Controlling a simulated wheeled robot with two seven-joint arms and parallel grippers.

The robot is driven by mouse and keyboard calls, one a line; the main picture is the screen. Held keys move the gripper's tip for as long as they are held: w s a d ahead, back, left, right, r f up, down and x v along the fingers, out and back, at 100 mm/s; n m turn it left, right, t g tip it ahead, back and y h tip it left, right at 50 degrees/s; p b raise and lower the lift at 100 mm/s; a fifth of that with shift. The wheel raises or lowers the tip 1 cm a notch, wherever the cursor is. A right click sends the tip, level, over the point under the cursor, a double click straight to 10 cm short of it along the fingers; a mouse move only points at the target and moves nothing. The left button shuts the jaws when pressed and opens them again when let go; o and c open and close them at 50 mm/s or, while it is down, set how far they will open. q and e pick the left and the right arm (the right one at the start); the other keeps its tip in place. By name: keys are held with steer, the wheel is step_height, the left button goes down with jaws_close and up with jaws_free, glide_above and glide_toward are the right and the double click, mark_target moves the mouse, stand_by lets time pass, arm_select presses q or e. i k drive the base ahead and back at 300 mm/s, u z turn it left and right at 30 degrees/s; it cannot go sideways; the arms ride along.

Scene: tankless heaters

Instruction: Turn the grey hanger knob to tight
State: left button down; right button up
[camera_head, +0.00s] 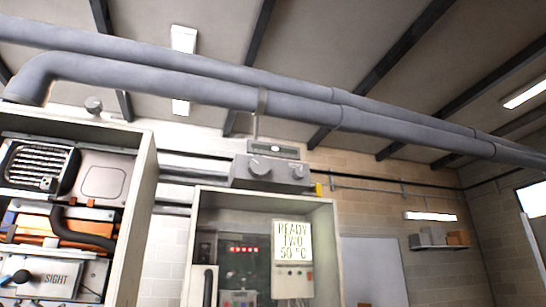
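A grey box (270,172) hangs below the overhead pipes at the centre of the view, above the middle cabinet. A round grey knob (260,166) is on its left part and a smaller rounded knob (298,172) is on its right. A small dark plate with a light window (277,148) sits just above the box. Another round grey knob (93,104) is at the upper left, above the left cabinet. I cannot tell which is the hanger knob, and no tight marking is readable. Neither of my grippers is in view.
Two thick grey pipes (200,88) cross overhead, with a clamp (262,101) above the box. An open left cabinet (146,190) holds heater parts and a dark-handled SIGHT panel (57,281). A shelf (438,246) is at right.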

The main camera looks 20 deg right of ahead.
mark_target(299, 173)
steer(key=z, duration=1.15)
steer(key=k, duration=0.6)
steer(key=u, duration=1.15)
steer(key=i, duration=0.5)
steer(key=z, duration=0.1)
